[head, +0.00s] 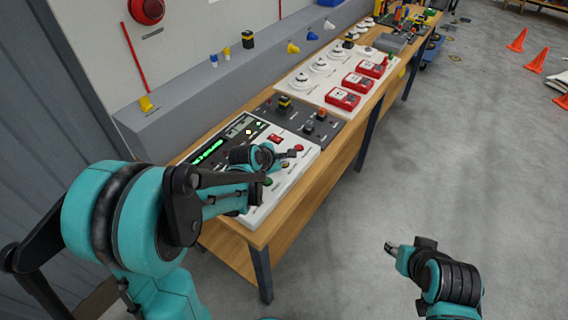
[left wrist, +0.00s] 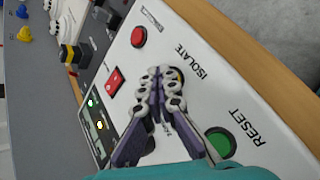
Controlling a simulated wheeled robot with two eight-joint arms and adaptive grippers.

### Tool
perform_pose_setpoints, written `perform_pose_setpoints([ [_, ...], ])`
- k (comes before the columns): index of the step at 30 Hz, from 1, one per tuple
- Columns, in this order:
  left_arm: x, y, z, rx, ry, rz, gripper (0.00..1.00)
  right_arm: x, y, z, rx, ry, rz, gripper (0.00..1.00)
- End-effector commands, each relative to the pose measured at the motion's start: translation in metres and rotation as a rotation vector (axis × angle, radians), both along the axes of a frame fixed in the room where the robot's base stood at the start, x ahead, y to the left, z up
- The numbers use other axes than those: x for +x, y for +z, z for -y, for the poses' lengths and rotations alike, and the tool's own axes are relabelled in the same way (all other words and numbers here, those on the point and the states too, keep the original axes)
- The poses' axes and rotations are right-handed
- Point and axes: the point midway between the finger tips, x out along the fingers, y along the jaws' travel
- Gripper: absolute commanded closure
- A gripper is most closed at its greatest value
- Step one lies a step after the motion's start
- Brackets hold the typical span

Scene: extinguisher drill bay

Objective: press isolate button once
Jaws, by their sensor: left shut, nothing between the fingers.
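The white control panel (head: 257,212) lies on the near end of the wooden bench. The isolate button (left wrist: 179,74) is beside the ISOLATE label in the left wrist view; only a yellowish edge shows, and the fingers hide the rest. My left gripper (left wrist: 163,76) is shut and empty, with its fingertips over that button. I cannot tell whether they touch it. In the head view the left gripper (head: 291,153) is above the panel. My right gripper (head: 391,248) is over the floor, away from the bench; its finger state is unclear.
A green button (left wrist: 220,143) by RESET and a red button (left wrist: 138,37) flank the isolate button. A red rocker switch (left wrist: 115,80) and a lit display (head: 208,151) are nearby. Red boxes (head: 342,98) stand farther along the bench.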

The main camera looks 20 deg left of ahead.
Motion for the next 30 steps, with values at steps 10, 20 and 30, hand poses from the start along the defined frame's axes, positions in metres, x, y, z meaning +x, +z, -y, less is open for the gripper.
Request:
perform_pose_setpoints([
  [10,0.0,-0.003,0.0,0.0,0.0,0.0,1.0,0.0,-0.003,0.0,0.0,0.0,0.0,0.6],
  [20,0.0,0.001,0.0,0.001,0.001,-0.001,1.0,0.0,0.0,0.0,0.0,0.0,0.0,0.6],
  [30,0.0,0.015,0.0,0.0,0.0,0.0,1.0,0.0,0.011,0.0,0.0,0.0,0.0,0.6],
])
